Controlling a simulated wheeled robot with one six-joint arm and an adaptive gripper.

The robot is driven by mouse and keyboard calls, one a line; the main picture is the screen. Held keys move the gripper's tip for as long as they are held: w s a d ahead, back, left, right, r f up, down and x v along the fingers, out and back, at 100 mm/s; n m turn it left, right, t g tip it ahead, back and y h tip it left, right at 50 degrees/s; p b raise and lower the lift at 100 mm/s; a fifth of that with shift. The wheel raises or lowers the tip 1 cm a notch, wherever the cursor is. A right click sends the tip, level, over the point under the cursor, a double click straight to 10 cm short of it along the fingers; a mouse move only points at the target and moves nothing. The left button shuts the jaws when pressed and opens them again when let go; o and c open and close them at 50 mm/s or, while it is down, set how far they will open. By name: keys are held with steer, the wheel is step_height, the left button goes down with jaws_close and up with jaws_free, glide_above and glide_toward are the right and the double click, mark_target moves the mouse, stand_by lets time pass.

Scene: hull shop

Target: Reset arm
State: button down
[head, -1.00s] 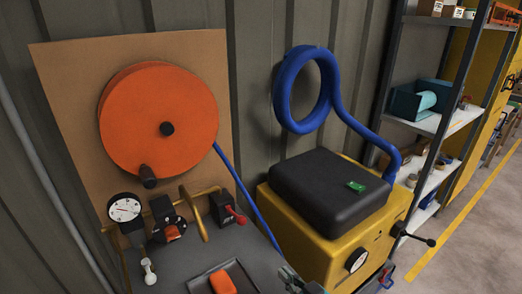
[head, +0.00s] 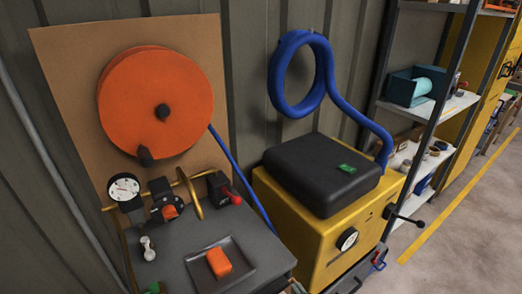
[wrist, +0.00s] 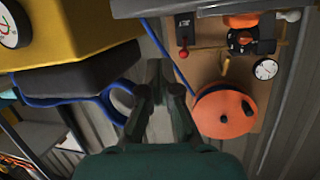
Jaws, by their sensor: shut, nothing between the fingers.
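My gripper (wrist: 160,92) shows in the wrist view, its dark fingers reaching up the middle of the picture. It is shut and holds nothing. It hangs in free space in front of the ribbed wall, between the blue hose (wrist: 100,100) and the orange hose reel (wrist: 225,113), which appear upside down there. In the head view the gripper is not clearly visible.
The orange reel (head: 160,85) hangs on a brown board above a grey bench with a tray (head: 243,276) holding an orange block (head: 219,262). A yellow machine (head: 320,238) with a black top (head: 318,178) stands right of it. Shelves (head: 440,115) stand further right; the floor (head: 470,235) there is clear.

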steer(key=s+d+f+m+h, duration=0.2)
steer(key=s+d+f+h, duration=0.15)
steer(key=s, duration=0.65)
steer(key=s+d+r+h, duration=0.1)
steer(key=s+d+r, duration=0.1)
steer(key=s, duration=1)
steer(key=s+d+r+m+t+h, duration=0.1)
steer(key=s+d+r, duration=0.2)
steer(key=s, duration=1)
steer(key=shift+d+r, duration=0.15)
steer(key=shift+r, duration=0.05)
